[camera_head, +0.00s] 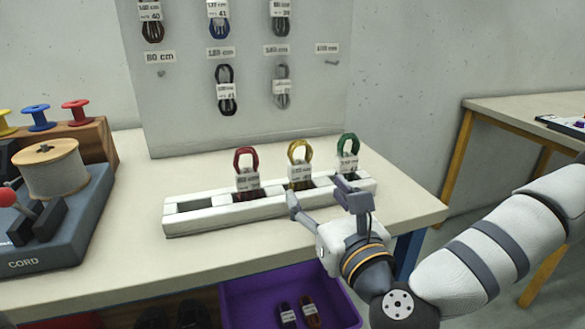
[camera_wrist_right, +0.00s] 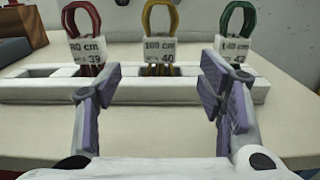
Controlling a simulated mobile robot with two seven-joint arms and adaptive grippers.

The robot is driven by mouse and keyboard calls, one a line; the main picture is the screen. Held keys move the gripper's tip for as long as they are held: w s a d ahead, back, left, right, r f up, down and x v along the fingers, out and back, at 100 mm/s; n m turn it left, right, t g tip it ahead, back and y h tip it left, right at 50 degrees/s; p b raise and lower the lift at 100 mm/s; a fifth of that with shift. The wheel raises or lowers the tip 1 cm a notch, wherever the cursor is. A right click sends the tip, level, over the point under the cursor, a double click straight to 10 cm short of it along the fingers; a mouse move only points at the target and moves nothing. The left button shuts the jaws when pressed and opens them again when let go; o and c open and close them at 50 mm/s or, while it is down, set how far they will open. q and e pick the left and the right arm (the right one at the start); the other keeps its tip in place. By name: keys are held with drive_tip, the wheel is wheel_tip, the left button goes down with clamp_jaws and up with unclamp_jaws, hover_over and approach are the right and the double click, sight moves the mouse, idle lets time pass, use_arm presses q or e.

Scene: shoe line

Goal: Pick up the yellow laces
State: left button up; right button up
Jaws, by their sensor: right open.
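The yellow laces (camera_head: 300,153) are a looped bundle with a white label, upright in a slot of the white rack (camera_head: 205,222) on the table. They also show in the right wrist view (camera_wrist_right: 159,18), where the label reads 100 cm, 40. My right gripper (camera_head: 320,198) is open in front of the rack. In the wrist view its fingers (camera_wrist_right: 160,95) are spread wide, with the yellow laces beyond and between them, not touched. The left gripper is not in view.
Red laces (camera_head: 246,158) stand left of the yellow ones and green laces (camera_head: 348,145) stand right, close to my right finger in the picture. A display board (camera_head: 180,110) with hanging laces rises behind. A cord spool (camera_head: 50,170) stands left. A purple bin (camera_head: 255,300) sits below the table.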

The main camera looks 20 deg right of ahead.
sight(301, 172)
drive_tip(key=w, duration=0.9)
drive_tip(key=shift+w+a+r, duration=0.1)
drive_tip(key=shift+w+a, duration=0.05)
drive_tip(key=shift+w, duration=0.15)
drive_tip(key=c, duration=1.1)
